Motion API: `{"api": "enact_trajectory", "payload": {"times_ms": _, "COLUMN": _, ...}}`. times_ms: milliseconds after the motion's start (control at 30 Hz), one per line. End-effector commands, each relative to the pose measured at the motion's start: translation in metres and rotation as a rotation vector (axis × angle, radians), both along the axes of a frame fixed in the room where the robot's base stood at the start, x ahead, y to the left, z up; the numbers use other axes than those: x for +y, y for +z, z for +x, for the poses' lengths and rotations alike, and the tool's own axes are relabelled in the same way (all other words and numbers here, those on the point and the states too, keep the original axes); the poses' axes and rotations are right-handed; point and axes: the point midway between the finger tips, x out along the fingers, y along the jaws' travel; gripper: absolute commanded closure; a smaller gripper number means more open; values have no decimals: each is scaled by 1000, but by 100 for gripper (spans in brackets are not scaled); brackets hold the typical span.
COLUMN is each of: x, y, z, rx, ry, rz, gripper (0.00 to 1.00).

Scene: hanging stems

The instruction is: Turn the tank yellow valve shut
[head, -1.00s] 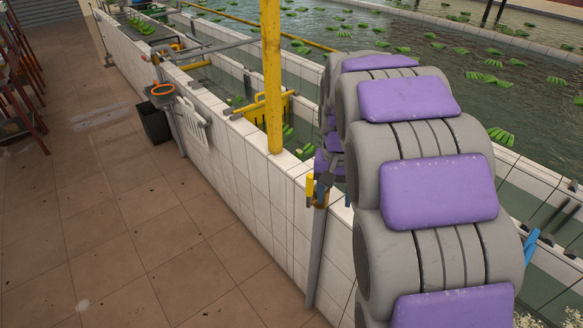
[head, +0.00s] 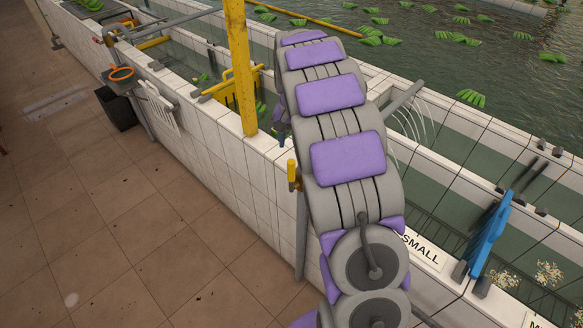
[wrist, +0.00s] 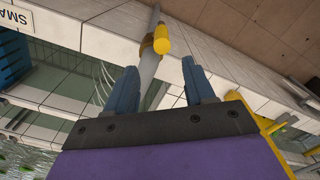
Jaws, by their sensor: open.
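The yellow valve (head: 293,175) is a small yellow handle on a grey upright pipe (head: 300,235) against the outside of the white tiled tank wall. In the wrist view the yellow handle (wrist: 163,41) and its brass-coloured body (wrist: 147,43) lie just beyond my fingertips. My gripper (wrist: 159,67) is open and empty, with its two blue fingers apart. The handle is ahead of the gap between them, and no contact shows. In the head view my arm hides most of the gripper. A bluish fingertip shows left of the arm, above the valve.
A yellow post (head: 240,70) stands at the wall left of my arm. A black bin (head: 117,108) is farther left. A "SMALL" sign (head: 421,248) and a blue object (head: 490,235) are on the tank divider at right. The tiled floor (head: 150,240) is open.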

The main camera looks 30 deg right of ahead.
Motion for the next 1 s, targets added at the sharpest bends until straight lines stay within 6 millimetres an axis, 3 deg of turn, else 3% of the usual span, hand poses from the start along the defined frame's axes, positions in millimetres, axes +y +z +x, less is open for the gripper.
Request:
{"api": "enact_trajectory", "payload": {"times_ms": 100, "x": 2, "y": -27, "z": -2, "rx": 7, "ry": 0, "rz": 1, "gripper": 46}}
{"api": "enact_trajectory", "payload": {"times_ms": 500, "x": 1, "y": -99, "z": -2, "rx": 4, "ry": 1, "rz": 1, "gripper": 46}}
{"api": "enact_trajectory", "payload": {"times_ms": 700, "x": 1, "y": -117, "z": -1, "rx": -1, "ry": 1, "rz": -1, "gripper": 46}}
{"api": "enact_trajectory", "payload": {"times_ms": 1000, "x": 1, "y": -120, "z": -1, "rx": -2, "ry": 1, "rz": -1, "gripper": 46}}
